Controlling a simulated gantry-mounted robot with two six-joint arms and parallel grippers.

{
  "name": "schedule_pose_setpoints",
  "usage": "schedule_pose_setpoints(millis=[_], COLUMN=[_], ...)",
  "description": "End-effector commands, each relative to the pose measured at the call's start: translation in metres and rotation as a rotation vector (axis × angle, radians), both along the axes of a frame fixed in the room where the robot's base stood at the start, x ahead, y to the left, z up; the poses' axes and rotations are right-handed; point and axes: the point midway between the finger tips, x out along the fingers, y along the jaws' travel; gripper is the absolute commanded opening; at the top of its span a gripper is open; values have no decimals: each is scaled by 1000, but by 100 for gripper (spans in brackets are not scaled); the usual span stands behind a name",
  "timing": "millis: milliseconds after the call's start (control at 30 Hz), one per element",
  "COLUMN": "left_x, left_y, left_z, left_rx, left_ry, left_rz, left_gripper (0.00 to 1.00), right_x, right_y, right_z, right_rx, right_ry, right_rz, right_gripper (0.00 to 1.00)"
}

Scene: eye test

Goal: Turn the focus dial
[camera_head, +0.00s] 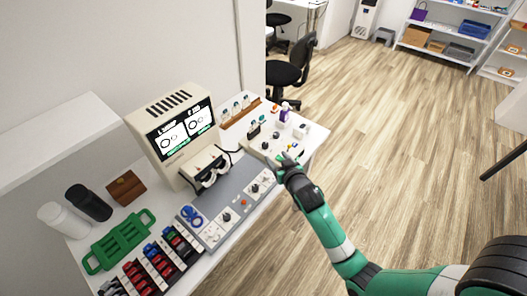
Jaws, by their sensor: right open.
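A grey control panel (232,205) lies on the white table in front of the beige eye-test machine (168,160). It carries several dark dials, one at its right end (255,188) and one nearer its left end (226,216). A beige box (257,148) with small knobs stands farther back at the right. The labels are too small to read, so I cannot tell which dial is the focus dial. My right gripper (286,160) is open at the near right edge of the beige box, close to its knobs. I cannot tell whether it touches one. My left gripper is not in view.
A green tray (117,240), racks of coloured pieces (160,262), white and black bottles (86,202) and a brown box (126,187) crowd the table's left. A purple bottle (284,110) stands behind the beige box. Open wooden floor (385,130) lies to the right.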

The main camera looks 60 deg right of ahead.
Motion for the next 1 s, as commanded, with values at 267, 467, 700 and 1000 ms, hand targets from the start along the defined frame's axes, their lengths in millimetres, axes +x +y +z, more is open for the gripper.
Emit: schedule_pose_setpoints(millis=[267, 467, 700, 1000], left_x=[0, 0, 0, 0], left_y=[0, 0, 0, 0], left_z=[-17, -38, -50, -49], left_rx=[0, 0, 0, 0], left_ry=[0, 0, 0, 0], left_rz=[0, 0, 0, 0], left_gripper=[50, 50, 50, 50], right_x=[26, 58, 78, 80], right_y=[-23, -52, -70, -71], right_z=[-16, -34, -42, -42], right_rx=[-1, -1, -2, -1], right_ry=[-2, -2, -2, -2], right_rz=[1, 2, 3, 3], right_gripper=[64, 64, 64, 62])
